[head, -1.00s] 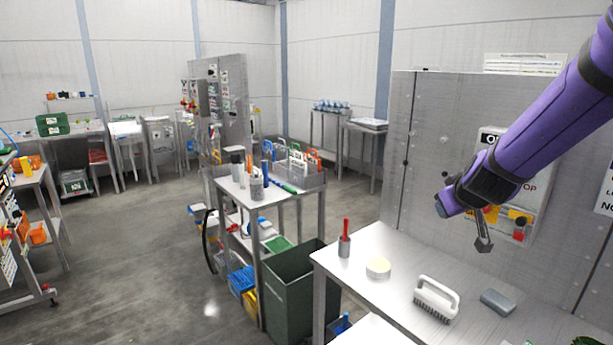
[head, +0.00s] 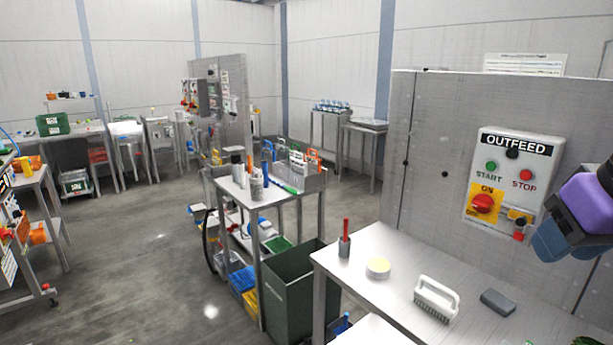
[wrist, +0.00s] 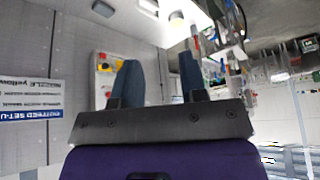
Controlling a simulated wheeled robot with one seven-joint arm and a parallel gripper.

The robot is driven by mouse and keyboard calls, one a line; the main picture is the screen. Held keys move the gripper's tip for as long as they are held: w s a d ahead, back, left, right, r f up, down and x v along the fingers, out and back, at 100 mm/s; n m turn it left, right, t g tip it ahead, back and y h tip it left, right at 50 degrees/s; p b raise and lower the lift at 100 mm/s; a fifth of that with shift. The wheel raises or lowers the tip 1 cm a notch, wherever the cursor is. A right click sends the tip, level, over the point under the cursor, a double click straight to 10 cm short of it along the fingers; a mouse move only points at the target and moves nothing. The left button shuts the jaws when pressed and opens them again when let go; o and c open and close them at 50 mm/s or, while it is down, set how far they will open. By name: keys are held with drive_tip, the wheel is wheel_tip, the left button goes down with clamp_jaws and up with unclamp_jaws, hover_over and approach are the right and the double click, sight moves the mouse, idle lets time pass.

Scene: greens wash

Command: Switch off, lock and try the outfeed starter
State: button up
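The outfeed starter (head: 508,185) is a light grey box on the grey panel, labelled OUTFEED. It has a green START button (head: 491,166), a red STOP button (head: 526,174) and a red rotary handle (head: 483,203) on a yellow ON/OFF plate; I cannot tell its exact setting. A yellow-and-black part (head: 519,215) with a small red piece (head: 519,236) below it sits at the lower right; whether this is a lock is unclear. My gripper (head: 548,245) is just right of the starter, apart from the handle. In the wrist view my gripper (wrist: 160,78) has its blue fingers apart, with nothing seen between them.
Below the panel, a metal bench (head: 390,262) holds a red-handled tool in a grey cup (head: 344,246), a round yellowish pad (head: 378,268), a white brush (head: 436,299) and a grey block (head: 497,302). A dark green bin (head: 290,295) stands left of it. Open floor lies further left.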

drive_tip(key=shift+s, duration=0.45)
drive_tip(key=c, duration=0.3)
drive_tip(key=shift+s+d, duration=0.1)
drive_tip(key=shift+s, duration=0.05)
clamp_jaws()
drive_tip(key=w+d+m, duration=0.3)
drive_tip(key=w+d, duration=0.3)
drive_tip(key=w, duration=0.3)
drive_tip(key=w+d+m, duration=0.3)
drive_tip(key=w+d, duration=0.2)
drive_tip(key=w, duration=0.3)
drive_tip(key=w+d+f+m+h, duration=0.1)
drive_tip(key=w+d+f+m, duration=0.2)
drive_tip(key=d, duration=0.5)
drive_tip(key=w+d+f+m, duration=0.2)
drive_tip(key=w+d, duration=0.4)
drive_tip(key=d, duration=0.2)
approach(514, 217)
drive_tip(key=s+d+f, duration=0.3)
drive_tip(key=s+f, duration=0.1)
drive_tip(key=s, duration=0.1)
drive_tip(key=shift+w+a+f, duration=0.25)
drive_tip(key=shift+w+a, duration=0.1)
drive_tip(key=shift+w, duration=0.2)
drive_tip(key=shift+w+a+f, duration=0.25)
drive_tip(key=shift+w+a, duration=0.1)
drive_tip(key=shift+w, duration=0.2)
drive_tip(key=shift+w+a+f, duration=0.25)
drive_tip(key=shift+w+a, duration=0.05)
drive_tip(key=shift+w, duration=0.2)
